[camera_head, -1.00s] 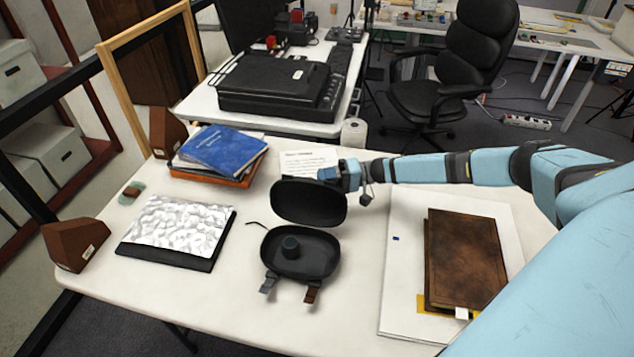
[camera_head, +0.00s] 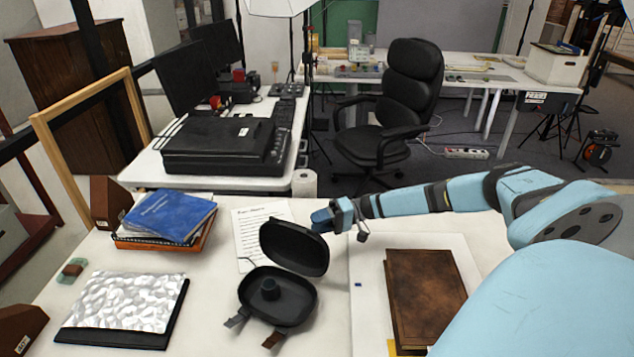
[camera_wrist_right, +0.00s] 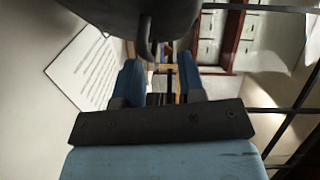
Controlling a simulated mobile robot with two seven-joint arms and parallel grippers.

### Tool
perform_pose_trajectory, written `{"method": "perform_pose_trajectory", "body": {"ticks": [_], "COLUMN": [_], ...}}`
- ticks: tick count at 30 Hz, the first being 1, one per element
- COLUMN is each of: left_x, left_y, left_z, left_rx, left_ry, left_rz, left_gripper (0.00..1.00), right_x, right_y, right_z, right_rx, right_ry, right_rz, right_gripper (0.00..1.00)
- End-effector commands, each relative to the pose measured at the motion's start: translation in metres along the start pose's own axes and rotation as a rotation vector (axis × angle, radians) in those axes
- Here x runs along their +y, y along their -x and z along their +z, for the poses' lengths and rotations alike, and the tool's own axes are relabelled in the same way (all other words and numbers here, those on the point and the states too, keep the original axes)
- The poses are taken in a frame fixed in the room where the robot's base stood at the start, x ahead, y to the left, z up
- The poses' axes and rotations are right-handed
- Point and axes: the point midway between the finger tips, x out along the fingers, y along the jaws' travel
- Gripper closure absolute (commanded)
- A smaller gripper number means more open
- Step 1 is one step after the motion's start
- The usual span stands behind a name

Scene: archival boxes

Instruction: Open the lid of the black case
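The black case stands open on the white table in the head view. Its base (camera_head: 296,304) holds a dark round object (camera_head: 270,289), and two straps hang off its front. Its lid (camera_head: 291,247) is raised at the back of the base. My right gripper (camera_head: 323,219) is at the lid's upper right edge; I cannot tell whether they touch. In the right wrist view, the two blue fingers of the right gripper (camera_wrist_right: 160,80) are spread with a gap between them. The dark lid (camera_wrist_right: 110,14) fills the top, partly in front of the gap. My left gripper is out of view.
A brown book (camera_head: 426,290) lies on a white board right of the case. A crinkled silvery sheet (camera_head: 128,300) lies at left, and blue books (camera_head: 168,216) are stacked behind it. A printed page (camera_head: 254,232) lies behind the case.

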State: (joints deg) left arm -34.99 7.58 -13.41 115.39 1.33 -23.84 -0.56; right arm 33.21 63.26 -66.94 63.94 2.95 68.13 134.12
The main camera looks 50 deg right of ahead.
Motion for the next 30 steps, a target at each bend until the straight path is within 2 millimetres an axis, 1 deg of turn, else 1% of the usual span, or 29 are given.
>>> {"method": "perform_pose_trajectory", "body": {"ticks": [30], "left_x": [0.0], "left_y": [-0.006], "left_z": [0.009], "left_rx": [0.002], "left_ry": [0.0], "left_rz": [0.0], "left_gripper": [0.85], "right_x": [0.003], "right_y": [0.069], "right_z": [0.0], "right_rx": [0.001], "right_ry": [0.0], "right_rz": [0.002], "right_gripper": [0.64]}}
